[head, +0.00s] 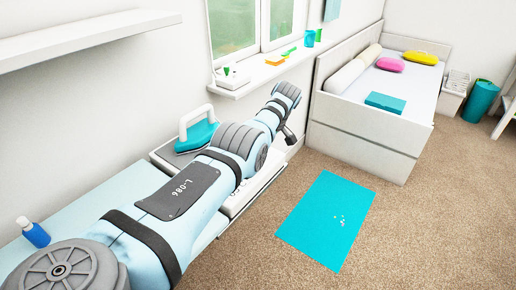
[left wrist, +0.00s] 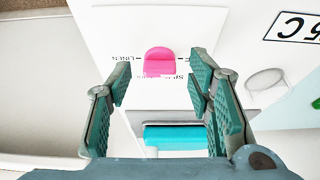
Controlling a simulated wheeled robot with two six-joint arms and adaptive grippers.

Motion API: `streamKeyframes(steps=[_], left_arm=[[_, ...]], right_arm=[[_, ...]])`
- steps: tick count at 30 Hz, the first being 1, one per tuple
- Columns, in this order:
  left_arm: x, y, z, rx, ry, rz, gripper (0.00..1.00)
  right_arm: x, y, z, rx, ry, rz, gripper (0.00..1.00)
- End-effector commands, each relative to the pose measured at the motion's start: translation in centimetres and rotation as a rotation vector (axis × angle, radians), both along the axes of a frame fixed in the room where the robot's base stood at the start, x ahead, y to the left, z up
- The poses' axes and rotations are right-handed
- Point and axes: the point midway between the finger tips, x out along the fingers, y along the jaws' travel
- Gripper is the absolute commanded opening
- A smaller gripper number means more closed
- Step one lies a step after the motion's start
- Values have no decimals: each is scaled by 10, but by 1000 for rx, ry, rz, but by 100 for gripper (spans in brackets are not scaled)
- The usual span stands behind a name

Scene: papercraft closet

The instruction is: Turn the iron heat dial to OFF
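A pink dial (left wrist: 160,62) with a rounded top sits on a white panel (left wrist: 115,30) in the left wrist view. Small upside-down printed labels are beside it, partly hidden and hard to read. My left gripper (left wrist: 160,79) is open, with one finger on each side of the dial; I cannot tell whether either touches it. The dial is not visible there. My right gripper is not in view.
A teal bar (left wrist: 178,137) shows between the fingers. In the head view, a blue bottle (head: 34,233) stands at the left, and a windowsill (head: 240,92) holds small items behind my arm. A teal mat (head: 320,215) lies on open carpet; a bed (head: 365,140) stands beyond.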

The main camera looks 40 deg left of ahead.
Motion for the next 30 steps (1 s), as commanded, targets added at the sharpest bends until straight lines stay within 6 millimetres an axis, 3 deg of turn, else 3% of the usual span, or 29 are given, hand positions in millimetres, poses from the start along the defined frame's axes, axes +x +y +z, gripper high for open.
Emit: streamKeyframes(steps=[8,21,30], left_arm=[[1,-2,7,2,-3,-1,47],[2,-43,103,-1,-2,-1,47],[2,-46,111,0,0,0,47]], right_arm=[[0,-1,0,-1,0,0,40],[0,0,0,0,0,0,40],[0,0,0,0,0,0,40]])
